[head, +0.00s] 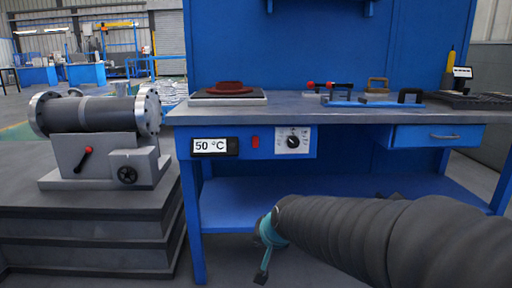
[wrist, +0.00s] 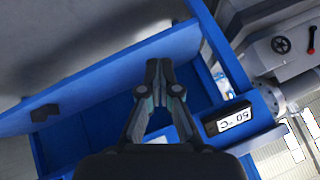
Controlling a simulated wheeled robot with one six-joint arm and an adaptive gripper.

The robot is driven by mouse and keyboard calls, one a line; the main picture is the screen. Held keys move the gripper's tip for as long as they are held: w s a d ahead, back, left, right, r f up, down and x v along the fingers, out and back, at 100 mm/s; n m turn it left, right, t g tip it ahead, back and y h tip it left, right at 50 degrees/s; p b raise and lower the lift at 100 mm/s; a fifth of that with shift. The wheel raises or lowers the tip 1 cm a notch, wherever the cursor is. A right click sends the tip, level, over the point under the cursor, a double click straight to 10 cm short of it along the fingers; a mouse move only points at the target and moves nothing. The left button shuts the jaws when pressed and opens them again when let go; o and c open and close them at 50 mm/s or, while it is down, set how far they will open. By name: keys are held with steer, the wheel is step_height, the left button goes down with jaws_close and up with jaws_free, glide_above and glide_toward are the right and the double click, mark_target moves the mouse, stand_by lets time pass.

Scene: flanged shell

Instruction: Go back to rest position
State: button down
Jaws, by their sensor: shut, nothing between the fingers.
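My gripper (wrist: 158,72) shows in the wrist view with its fingertips close together and nothing between them. In the head view my gripper (head: 264,262) hangs low in front of the blue workbench (head: 345,215), below its tabletop and partly hidden by my dark ribbed arm. The flanged shell (head: 95,114), a dark cylinder with grey end flanges, rests on a grey stand (head: 95,162) at the left. My gripper is well apart from the shell and its stand. The wrist view shows the workbench's blue frame and the temperature display tilted.
A display reading 50 °C (head: 214,146) and a knob panel (head: 293,141) sit on the bench front. A red part (head: 229,87) lies on a plate on the tabletop. Several tools lie at the right, above a drawer (head: 440,136). Dark steps (head: 90,235) carry the stand.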

steer(key=s+d+r+n+g+h+p, duration=0.1)
steer(key=s+d+r+p, duration=0.3)
steer(key=s+d, duration=0.3)
steer(key=s+d+r+n+g+h+p, duration=0.1)
steer(key=s+d+r+p, duration=0.3)
steer(key=s, duration=1.1)
steer(key=shift+s+d+r+h, duration=0.2)
steer(key=shift+d+r+h, duration=0.45)
steer(key=shift+d, duration=1.25)
